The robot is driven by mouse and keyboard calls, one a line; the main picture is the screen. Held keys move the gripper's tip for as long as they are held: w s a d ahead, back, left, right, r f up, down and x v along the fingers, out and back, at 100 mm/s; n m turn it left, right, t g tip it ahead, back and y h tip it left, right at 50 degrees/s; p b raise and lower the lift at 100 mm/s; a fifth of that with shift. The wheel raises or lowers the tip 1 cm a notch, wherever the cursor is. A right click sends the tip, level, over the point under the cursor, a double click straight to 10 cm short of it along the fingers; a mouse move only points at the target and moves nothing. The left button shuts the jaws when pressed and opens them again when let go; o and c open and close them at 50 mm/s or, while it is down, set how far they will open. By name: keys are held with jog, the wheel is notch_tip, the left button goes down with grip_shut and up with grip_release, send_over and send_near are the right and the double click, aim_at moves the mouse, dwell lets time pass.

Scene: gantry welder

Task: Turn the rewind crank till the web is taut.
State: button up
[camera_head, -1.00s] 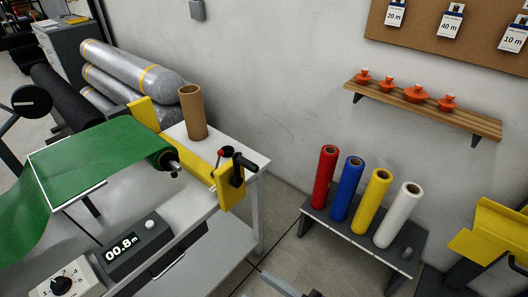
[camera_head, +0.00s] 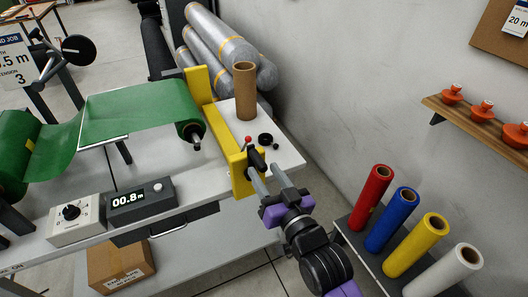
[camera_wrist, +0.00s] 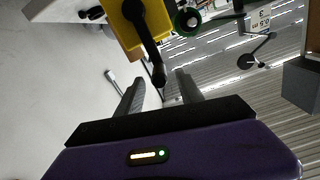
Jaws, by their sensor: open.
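The rewind crank (camera_head: 257,161) is a black arm and grip on the outer face of a yellow bracket (camera_head: 238,176). It also shows in the wrist view (camera_wrist: 150,45), pointing down toward my fingers. My gripper (camera_head: 265,172) is open at the crank; in the wrist view (camera_wrist: 160,82) the grip's end lies at the gap between the fingertips, and I cannot tell whether they touch. The green web (camera_head: 140,108) runs to the rewind roll (camera_head: 192,131). On the left it dips in a sag (camera_head: 55,140). The counter (camera_head: 128,200) reads 00.8 m.
A red-knobbed lever (camera_head: 248,140) and a cardboard core (camera_head: 245,90) stand near the crank. A dial box (camera_head: 75,215) sits beside the counter. A job sign (camera_head: 14,55) is partly cut off. Coloured rolls (camera_head: 373,198) stand on a low bench to the right.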

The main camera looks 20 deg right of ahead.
aim_at(251, 150)
jog(key=shift+w+d+r, duration=0.1)
jog(key=shift+w+d, duration=0.05)
jog(key=shift+w, duration=0.05)
jog(key=w+p, duration=0.1)
jog(key=w, duration=0.6)
jog(key=shift+w, duration=0.3)
grip_shut()
dwell(1.1)
